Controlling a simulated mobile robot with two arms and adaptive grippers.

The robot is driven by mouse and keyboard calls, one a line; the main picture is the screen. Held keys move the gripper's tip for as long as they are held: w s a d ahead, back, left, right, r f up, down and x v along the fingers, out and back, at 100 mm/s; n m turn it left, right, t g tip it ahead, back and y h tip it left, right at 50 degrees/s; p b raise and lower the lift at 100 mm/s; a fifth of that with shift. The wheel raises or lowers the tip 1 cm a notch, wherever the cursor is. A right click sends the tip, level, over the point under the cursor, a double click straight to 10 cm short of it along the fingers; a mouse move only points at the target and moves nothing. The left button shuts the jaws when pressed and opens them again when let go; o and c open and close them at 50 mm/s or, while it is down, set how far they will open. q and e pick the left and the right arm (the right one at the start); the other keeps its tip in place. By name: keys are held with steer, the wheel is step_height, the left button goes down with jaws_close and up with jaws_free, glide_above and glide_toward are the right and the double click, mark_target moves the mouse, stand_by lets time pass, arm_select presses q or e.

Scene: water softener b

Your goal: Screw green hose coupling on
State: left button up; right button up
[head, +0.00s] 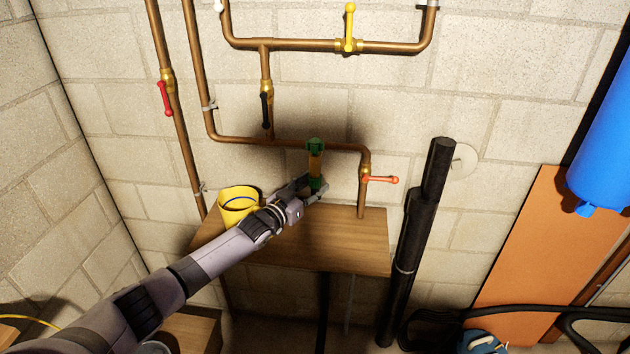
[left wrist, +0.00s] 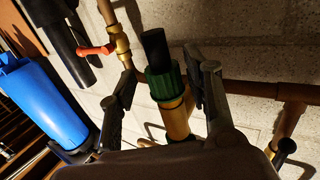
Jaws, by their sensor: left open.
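A green coupling (head: 317,185) sits at the lower end of a short amber-brass piece (head: 316,166) in front of the wall pipes. Another green part (head: 315,145) is at its upper end. In the left wrist view, the ribbed green coupling (left wrist: 163,84) lies between a black hose-like end (left wrist: 155,50) and the brass piece (left wrist: 177,121). My left gripper (head: 314,188) is open at the lower green coupling. Its fingers (left wrist: 160,88) stand on either side of the coupling, with gaps visible. Whether the coupling is threaded on cannot be told. My right gripper is not in view.
A wooden shelf (head: 345,240) lies below, with a yellow container (head: 238,204) at its left. Copper pipes (head: 300,141) and a red-handled valve (head: 380,180) are close by. A black drain pipe (head: 412,240) and blue tank (head: 605,150) stand to the right.

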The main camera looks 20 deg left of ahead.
arm_select(q)
steer(key=shift+a+m+h, duration=0.3)
steer(key=shift+a+h, duration=0.1)
steer(key=shift+a, duration=0.05)
steer(key=shift+w+d+h, duration=0.1)
steer(key=shift+d+h, duration=0.05)
steer(key=shift+h, duration=0.15)
steer(key=shift+f+m+g+h, duration=0.1)
steer(key=shift+m+g+h, duration=0.3)
steer(key=shift+m+h, duration=0.1)
steer(key=shift+r, duration=0.4)
steer(key=shift+c, duration=0.4)
